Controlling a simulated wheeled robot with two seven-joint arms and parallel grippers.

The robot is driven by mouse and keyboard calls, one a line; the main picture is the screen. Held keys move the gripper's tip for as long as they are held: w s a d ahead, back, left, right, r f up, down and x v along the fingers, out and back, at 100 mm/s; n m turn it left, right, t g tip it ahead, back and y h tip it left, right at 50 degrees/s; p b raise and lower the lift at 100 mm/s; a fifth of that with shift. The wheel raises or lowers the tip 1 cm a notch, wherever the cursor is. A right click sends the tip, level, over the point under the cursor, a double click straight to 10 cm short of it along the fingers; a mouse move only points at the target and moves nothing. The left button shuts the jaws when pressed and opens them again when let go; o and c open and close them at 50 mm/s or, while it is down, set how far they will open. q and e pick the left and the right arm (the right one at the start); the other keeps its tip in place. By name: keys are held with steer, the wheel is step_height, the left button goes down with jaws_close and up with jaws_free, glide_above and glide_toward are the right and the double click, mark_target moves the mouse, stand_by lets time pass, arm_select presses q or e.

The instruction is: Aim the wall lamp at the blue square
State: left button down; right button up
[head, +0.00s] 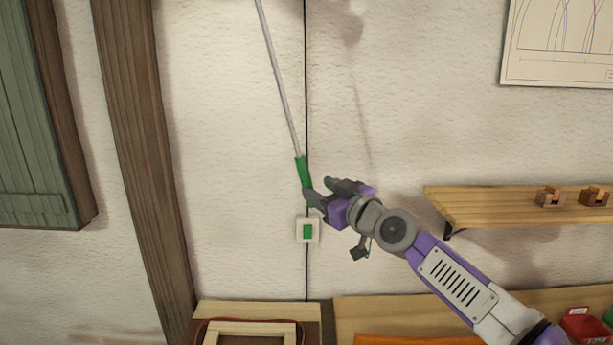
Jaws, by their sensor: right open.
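A thin grey rod (279,85) comes down at a slant from the top edge of the head view and ends in a green grip (302,171). My right gripper (318,190) is open at the lower end of the green grip. I cannot tell whether its fingers are around the grip or only beside it. The lamp's head and the blue square are not in view. My left gripper is not in view.
A wall switch (307,231) with a green rocker sits just below my right gripper, on a black cable (306,120). A wooden shelf (490,208) with small wooden blocks is at right. A timber post (140,130) stands left. A bench (375,312) runs below.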

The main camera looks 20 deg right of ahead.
mark_target(309, 184)
steer(key=p+x, duration=0.3)
steer(key=shift+w+a+r+p, duration=0.2)
steer(key=shift+w+a+p, duration=0.05)
steer(key=shift+w+p, duration=0.05)
steer(key=shift+f+p+x, duration=0.2)
steer(key=shift+p+x, duration=0.5)
steer(key=shift+x, duration=0.4)
steer(key=shift+d, duration=0.1)
steer(key=shift+c, duration=0.5)
jaws_close()
